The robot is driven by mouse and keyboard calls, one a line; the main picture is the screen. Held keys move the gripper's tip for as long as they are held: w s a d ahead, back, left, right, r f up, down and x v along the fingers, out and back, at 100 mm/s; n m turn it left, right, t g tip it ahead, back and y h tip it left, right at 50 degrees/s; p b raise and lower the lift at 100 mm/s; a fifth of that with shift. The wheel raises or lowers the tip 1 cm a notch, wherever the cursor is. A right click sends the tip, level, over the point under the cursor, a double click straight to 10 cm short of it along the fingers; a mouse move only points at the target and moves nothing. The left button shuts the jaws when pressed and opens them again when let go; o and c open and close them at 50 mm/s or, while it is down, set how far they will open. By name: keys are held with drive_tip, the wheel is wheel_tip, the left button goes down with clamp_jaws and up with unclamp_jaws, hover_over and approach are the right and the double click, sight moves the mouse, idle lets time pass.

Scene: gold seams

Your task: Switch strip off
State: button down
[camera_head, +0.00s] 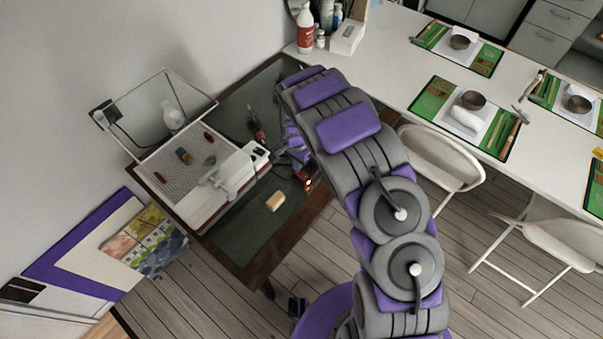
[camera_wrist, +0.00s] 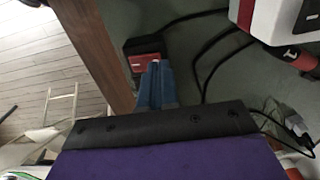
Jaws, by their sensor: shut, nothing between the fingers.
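The strip (camera_wrist: 131,47) shows in the wrist view as a black block with a red part facing my gripper, beside the table's wooden edge. In the head view a small dark piece with a red-orange glow (camera_head: 308,184) appears to be the same strip, partly hidden by my arm. My gripper (camera_wrist: 155,65) is shut and empty, its blue fingers pointing at the red part. The fingertips overlap its right side in the picture; I cannot tell whether they touch. In the head view my arm largely covers the gripper.
The dark green table (camera_head: 238,240) has a raised wooden edge (camera_wrist: 100,45). A white and red machine (camera_head: 225,187) and a tan block (camera_head: 275,201) are on it. Black cables (camera_wrist: 201,75) run right of my fingers. A long white table (camera_head: 400,75) and folding chairs (camera_head: 441,160) stand to the right.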

drive_tip(key=shift+f, duration=0.9)
idle(0.5)
drive_tip(key=shift+r, duration=0.75)
idle(0.4)
drive_tip(key=shift+d+r, duration=0.1)
drive_tip(key=shift+r, duration=0.05)
drive_tip(key=s+d+r+n, duration=0.1)
drive_tip(key=s+d+r, duration=0.3)
drive_tip(key=r, duration=0.4)
drive_tip(key=s+d+r+n, duration=0.1)
drive_tip(key=s+d+r, duration=0.4)
drive_tip(key=r, duration=0.2)
drive_tip(key=s+d+r, duration=0.4)
drive_tip(key=r, duration=0.4)
drive_tip(key=s+d+r+n+g, duration=0.1)
drive_tip(key=s+r, duration=0.3)
drive_tip(key=s, duration=0.9)
drive_tip(key=s+d+r+n, duration=0.2)
drive_tip(key=s+r+n, duration=0.2)
drive_tip(key=s, duration=1)
drive_tip(key=shift+r+n+g, duration=0.3)
drive_tip(key=shift+g, duration=0.1)
